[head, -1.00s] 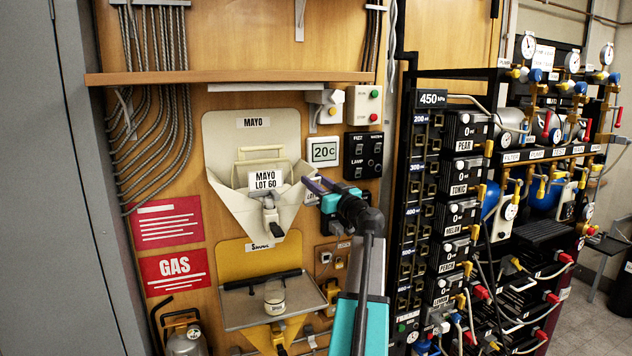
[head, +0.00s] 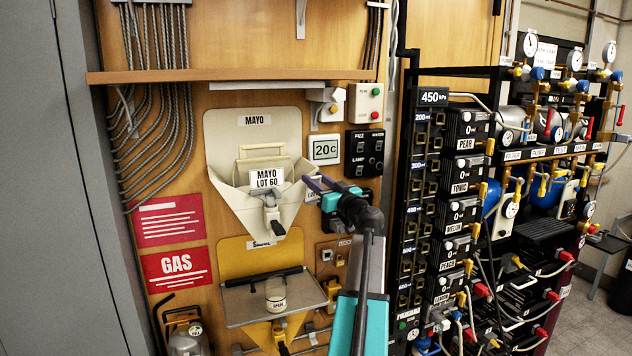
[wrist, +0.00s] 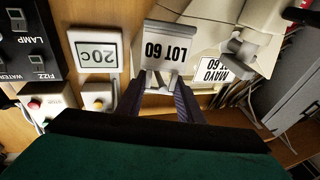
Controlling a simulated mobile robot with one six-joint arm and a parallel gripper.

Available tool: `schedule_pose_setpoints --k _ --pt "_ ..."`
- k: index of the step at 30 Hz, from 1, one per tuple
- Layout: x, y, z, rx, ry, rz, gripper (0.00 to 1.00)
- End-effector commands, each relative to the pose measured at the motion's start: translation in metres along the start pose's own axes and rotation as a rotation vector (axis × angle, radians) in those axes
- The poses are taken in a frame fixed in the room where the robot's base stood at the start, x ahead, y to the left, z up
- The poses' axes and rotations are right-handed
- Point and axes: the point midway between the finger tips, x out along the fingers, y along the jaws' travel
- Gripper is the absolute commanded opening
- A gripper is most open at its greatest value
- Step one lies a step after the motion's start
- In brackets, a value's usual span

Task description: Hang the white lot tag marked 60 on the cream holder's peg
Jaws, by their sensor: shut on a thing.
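The white tag (wrist: 165,48) reads LOT 60, upside down in the wrist view. My gripper (wrist: 160,86) is shut on its lower edge as pictured there. In the head view my gripper (head: 308,184) is at the right edge of the cream holder (head: 228,135), and the tag (head: 311,196) shows only partly behind the fingers. The holder is marked MAYO and bears a white MAYO LOT 60 label (head: 267,178). A grey spout or knob (head: 271,212) sits below that label; it also shows in the wrist view (wrist: 236,46). I cannot clearly pick out the peg.
A 20C display (head: 325,149) and black switch panel (head: 364,153) are right of the holder. Below is a yellow holder (head: 235,260) with a tray (head: 240,309) bearing a small jar (head: 276,294). A wooden shelf (head: 230,76) runs above. A black rack (head: 427,140) stands right.

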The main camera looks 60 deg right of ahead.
Motion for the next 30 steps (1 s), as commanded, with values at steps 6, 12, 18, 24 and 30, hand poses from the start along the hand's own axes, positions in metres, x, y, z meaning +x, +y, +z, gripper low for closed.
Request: schedule_pose_setpoints --k 6,12,18,24,30 --pt "0.0017 0.0007 0.0014 0.0 0.0 0.0 0.02" --pt "0.0023 0.001 0.0026 -0.001 0.0 0.0 0.02" --pt "0.0022 0.001 0.0027 0.0 0.0 0.0 0.02" --pt "0.0021 0.0011 0.0027 0.0 0.0 0.0 0.49" --pt "0.0021 0.0012 0.0027 0.0 0.0 0.0 0.55"
